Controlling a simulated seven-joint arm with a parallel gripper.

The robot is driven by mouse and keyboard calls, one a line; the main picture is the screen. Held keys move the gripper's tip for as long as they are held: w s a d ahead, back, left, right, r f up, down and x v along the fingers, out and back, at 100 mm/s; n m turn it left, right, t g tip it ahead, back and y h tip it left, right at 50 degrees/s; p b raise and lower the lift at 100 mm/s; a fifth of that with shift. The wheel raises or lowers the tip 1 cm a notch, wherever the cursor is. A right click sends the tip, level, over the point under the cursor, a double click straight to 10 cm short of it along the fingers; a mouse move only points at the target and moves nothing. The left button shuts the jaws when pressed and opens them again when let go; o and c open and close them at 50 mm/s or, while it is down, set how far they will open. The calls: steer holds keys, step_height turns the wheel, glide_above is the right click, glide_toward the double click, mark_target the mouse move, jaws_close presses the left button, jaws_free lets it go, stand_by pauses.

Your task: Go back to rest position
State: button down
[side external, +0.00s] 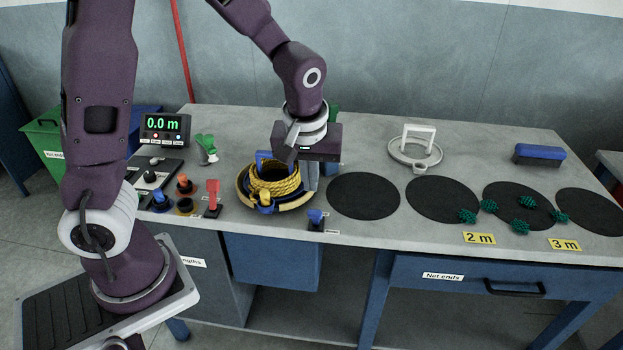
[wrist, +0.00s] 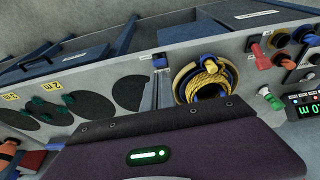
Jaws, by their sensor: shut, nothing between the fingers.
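My gripper (side external: 290,152) is above the back of a yellow rope coil (side external: 285,187) in the side external view, shut and empty. The coil sits on a round holder with a yellow rim and blue blocks. Whether the gripper touches the holder cannot be told.
Black round mats (side external: 363,196) lie to the right, some with green net pieces (side external: 526,201). A white ring with a handle (side external: 415,150) and a blue brush (side external: 539,154) stand behind. Left are a 0.0 m display (side external: 166,128), knobs and a red lever (side external: 212,192).

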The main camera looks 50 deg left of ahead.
steer(key=s+d+r+m+t+h, duration=0.1)
steer(key=s+r+m, duration=0.3)
steer(key=s, duration=0.5)
steer(key=s+d+r+m+t+h, duration=0.1)
steer(key=s+d+r+m+t, duration=0.1)
steer(key=s+r+m, duration=0.3)
steer(key=s+r, duration=0.3)
steer(key=s, duration=0.1)
steer(key=shift+s+d+r, duration=0.3)
steer(key=shift+s, duration=0.1)
